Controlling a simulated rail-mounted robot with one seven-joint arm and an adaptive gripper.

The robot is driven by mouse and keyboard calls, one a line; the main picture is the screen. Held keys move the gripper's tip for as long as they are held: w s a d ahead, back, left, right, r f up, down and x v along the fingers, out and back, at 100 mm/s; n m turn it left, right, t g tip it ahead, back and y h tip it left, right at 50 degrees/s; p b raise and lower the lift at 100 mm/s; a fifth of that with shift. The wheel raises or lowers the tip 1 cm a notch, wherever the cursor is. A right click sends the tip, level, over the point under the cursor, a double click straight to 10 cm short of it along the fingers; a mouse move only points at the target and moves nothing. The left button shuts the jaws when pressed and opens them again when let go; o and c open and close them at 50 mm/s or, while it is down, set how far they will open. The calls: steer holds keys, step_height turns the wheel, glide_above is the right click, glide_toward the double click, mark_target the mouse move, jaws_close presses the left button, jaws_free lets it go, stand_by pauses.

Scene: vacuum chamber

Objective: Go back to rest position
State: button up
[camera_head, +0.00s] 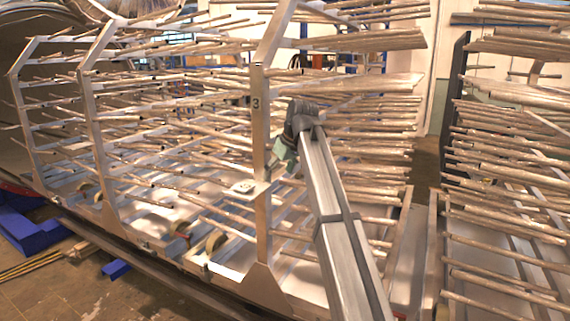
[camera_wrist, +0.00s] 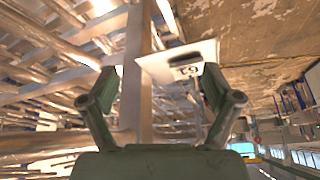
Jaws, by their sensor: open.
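My gripper (camera_head: 275,170) is at the end of my arm, close beside the metal post marked 3 (camera_head: 257,125) at the middle of the rack. Its two dark green fingers are spread apart in the wrist view (camera_wrist: 160,88), with nothing clamped between them. A small white plate with a dark marking (camera_head: 247,187) is by the post, just beyond the fingers. It also shows in the wrist view (camera_wrist: 170,68), near the right fingertip. I cannot tell whether the plate touches that finger or how it is attached.
The rack's many thin rods (camera_head: 180,110) stick out around the post and my arm. A second rodded rack (camera_head: 510,170) stands at the right. Blue blocks (camera_head: 30,232) lie on the floor at left. Open floor (camera_head: 70,295) is at the lower left.

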steer(key=s+d+f+m+g+h, duration=0.1)
steer(key=s+d+f+m, duration=0.1)
steer(key=f, duration=1.2)
steer(key=s+d+f+m, duration=0.2)
steer(key=s+d+f, duration=0.1)
steer(key=f, duration=1.1)
steer(key=s+d+f+m+g+h, duration=0.1)
steer(key=s+d+f, duration=0.1)
steer(key=s+f, duration=0.45)
steer(key=s+d+f+m, duration=0.1)
steer(key=s+d+f, duration=0.15)
steer(key=f, duration=0.75)
steer(key=s+d+f+m+g+h, duration=0.1)
steer(key=s+f, duration=0.4)
steer(key=f, duration=0.3)
steer(key=s+d+f+m+g, duration=0.1)
steer(key=s+d+f+g, duration=0.15)
steer(key=s+f, duration=0.65)
steer(key=s+d+f+g, duration=0.1)
steer(key=s+d+f, duration=0.2)
steer(key=s+f, duration=0.6)
steer(key=s+d+f+g, duration=0.1)
steer(key=s+f+g, duration=0.1)
steer(key=s, duration=1.1)
steer(key=s+d+f+g, duration=0.1)
steer(key=s+f, duration=0.2)
steer(key=s, duration=1)
steer(key=shift+s+d+m+g+h, duration=0.25)
steer(key=shift+d+m+g+h, duration=0.05)
steer(key=shift+d+g, duration=0.1)
